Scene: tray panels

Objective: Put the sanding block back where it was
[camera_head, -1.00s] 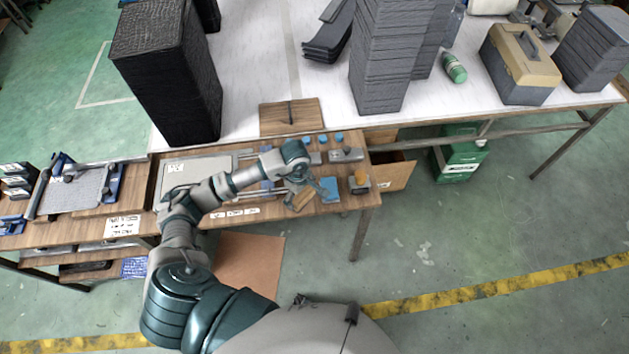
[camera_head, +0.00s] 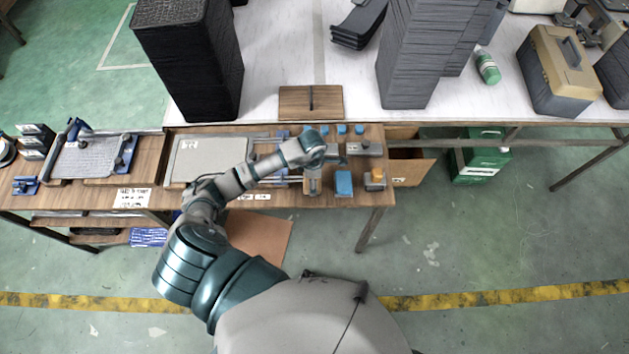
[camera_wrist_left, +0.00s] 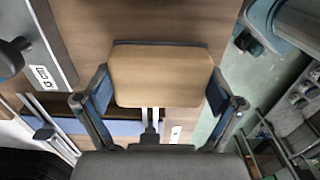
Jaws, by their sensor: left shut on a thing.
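The sanding block (camera_wrist_left: 160,76), a tan wooden block with a dark grey edge, sits between the two fingers of my left gripper (camera_wrist_left: 160,98) in the left wrist view. The fingers press on its left and right sides. In the head view my left gripper (camera_head: 313,168) is over the right part of the wooden bench (camera_head: 285,204), with the block (camera_head: 312,186) below it, partly hidden by the arm. I cannot tell whether the block touches the bench top. My right gripper is not in view.
A blue block (camera_head: 343,184) and an orange-topped piece (camera_head: 375,179) stand just right of the gripper. A grey fixture (camera_head: 364,149) and small blue caps (camera_head: 342,129) lie behind. A grey panel (camera_head: 212,160) lies left. Tall dark stacks (camera_head: 190,60) stand on the white table.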

